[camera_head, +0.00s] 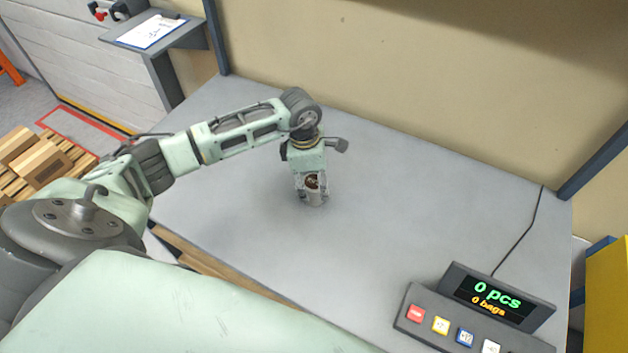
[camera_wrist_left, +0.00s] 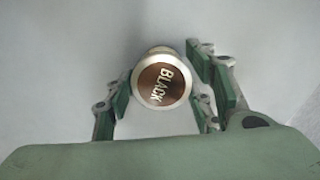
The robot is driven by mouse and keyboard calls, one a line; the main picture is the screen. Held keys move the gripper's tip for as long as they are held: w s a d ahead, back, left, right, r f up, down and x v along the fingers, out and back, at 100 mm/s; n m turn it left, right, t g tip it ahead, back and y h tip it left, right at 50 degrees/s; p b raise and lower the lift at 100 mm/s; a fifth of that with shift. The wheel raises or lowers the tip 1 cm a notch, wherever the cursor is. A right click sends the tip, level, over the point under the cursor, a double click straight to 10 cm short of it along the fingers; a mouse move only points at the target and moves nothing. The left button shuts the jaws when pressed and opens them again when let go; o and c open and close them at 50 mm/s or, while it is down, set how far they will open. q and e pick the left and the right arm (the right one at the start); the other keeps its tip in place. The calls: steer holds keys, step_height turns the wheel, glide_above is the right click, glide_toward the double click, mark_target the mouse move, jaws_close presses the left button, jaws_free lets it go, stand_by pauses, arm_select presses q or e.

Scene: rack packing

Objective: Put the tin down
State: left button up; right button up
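The tin (camera_head: 314,184) is a small pale can with a brown lid. In the left wrist view its lid (camera_wrist_left: 161,84) reads "BLACK" and faces the camera, with a little of its side showing above. My left gripper (camera_head: 311,190) points down over the grey table. My right gripper is not in view.
The grey table (camera_head: 400,220) is clear around the tin. A counter display (camera_head: 497,295) reading "0 pcs, 0 bags" and a button panel (camera_head: 460,330) stand at the front right, with a cable running back. A wall bounds the far edge.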

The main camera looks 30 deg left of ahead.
arm_select(q)
steer(key=shift+o, duration=1.4)
